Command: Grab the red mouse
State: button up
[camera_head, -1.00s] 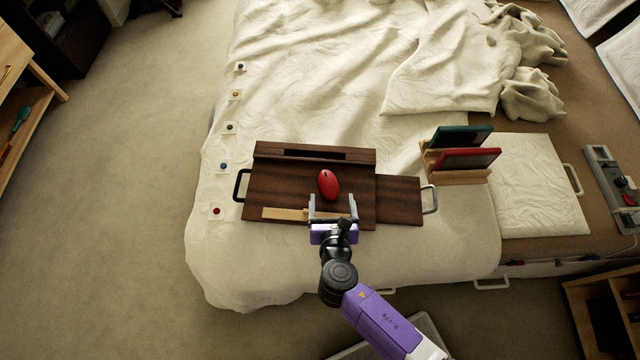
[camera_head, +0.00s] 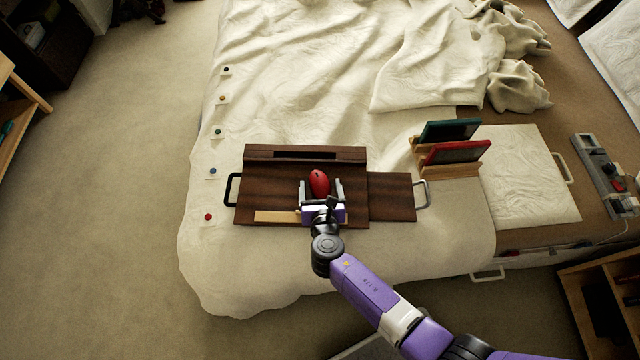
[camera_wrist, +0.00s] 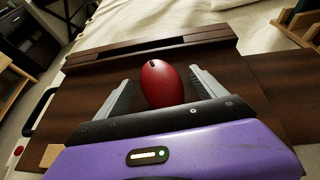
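The red mouse (camera_head: 319,183) lies on a dark wooden lap tray (camera_head: 270,185) on the bed. It also shows in the wrist view (camera_wrist: 162,84), with a small dark scroll wheel at its far end. My gripper (camera_head: 321,184) is open, with one grey finger on each side of the mouse. In the wrist view the fingers (camera_wrist: 160,82) stand apart from the mouse, with a gap on both sides. The near end of the mouse is close to the gripper's dark palm, and I cannot tell whether they touch.
The tray has a raised slotted ledge (camera_head: 305,154) behind the mouse and a light wood strip (camera_head: 276,216) at its front left. A wooden rack (camera_head: 446,171) with red and teal tablets stands to the right. Small coloured buttons line the bed's left side.

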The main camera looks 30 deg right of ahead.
jog(key=c, duration=1.4)
